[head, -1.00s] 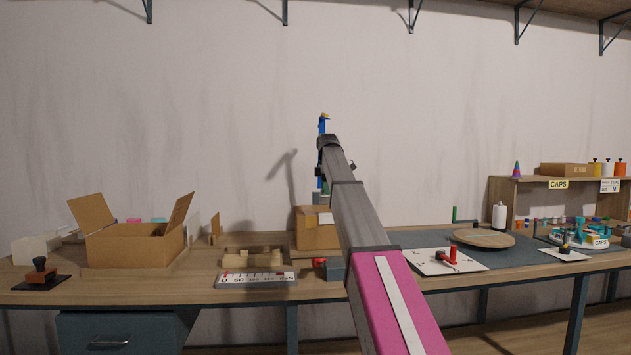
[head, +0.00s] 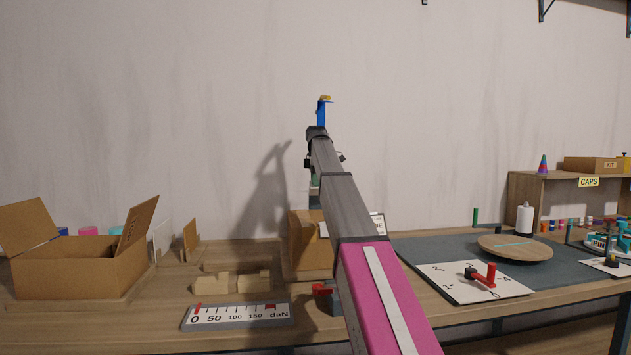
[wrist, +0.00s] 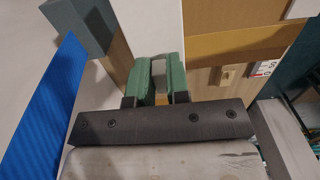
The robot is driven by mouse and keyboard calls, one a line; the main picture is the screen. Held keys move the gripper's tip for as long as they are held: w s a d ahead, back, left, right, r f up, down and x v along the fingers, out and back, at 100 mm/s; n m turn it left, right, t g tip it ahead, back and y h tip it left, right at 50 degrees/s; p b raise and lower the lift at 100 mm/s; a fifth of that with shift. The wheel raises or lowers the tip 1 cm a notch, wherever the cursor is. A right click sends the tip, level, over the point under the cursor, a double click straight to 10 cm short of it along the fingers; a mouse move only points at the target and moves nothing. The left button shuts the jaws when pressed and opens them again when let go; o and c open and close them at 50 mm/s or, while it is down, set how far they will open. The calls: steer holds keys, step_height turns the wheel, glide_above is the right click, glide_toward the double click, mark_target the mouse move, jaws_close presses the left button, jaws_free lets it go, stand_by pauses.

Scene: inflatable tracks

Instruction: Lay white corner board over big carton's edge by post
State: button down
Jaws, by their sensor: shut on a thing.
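In the wrist view my gripper (wrist: 159,72), with green finger pads, is shut on a white strip, the white corner board (wrist: 150,28), which runs up out of the picture. A brown carton (wrist: 235,45) lies to its right, apart or touching I cannot tell. A blue upright face (wrist: 45,110), seemingly the post, is close on the left. In the head view the carton (head: 304,245) stands on the bench, partly behind my arm. The blue post top (head: 321,113) shows above my arm. My gripper and the board are mostly hidden there.
An open carton (head: 75,275) stands at the left. Wooden blocks (head: 235,282) and a scale plate (head: 238,316) lie in front. A white board with a red handle (head: 475,284) and a round turntable (head: 515,247) are at the right.

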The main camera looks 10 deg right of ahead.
steer(key=shift+f, duration=0.15)
steer(key=shift+s+f, duration=0.1)
steer(key=shift+f, duration=2.75)
steer(key=shift+s+f, duration=0.15)
steer(key=shift+f, duration=1.05)
steer(key=c, duration=1)
jaws_free()
steer(key=shift+r, duration=0.1)
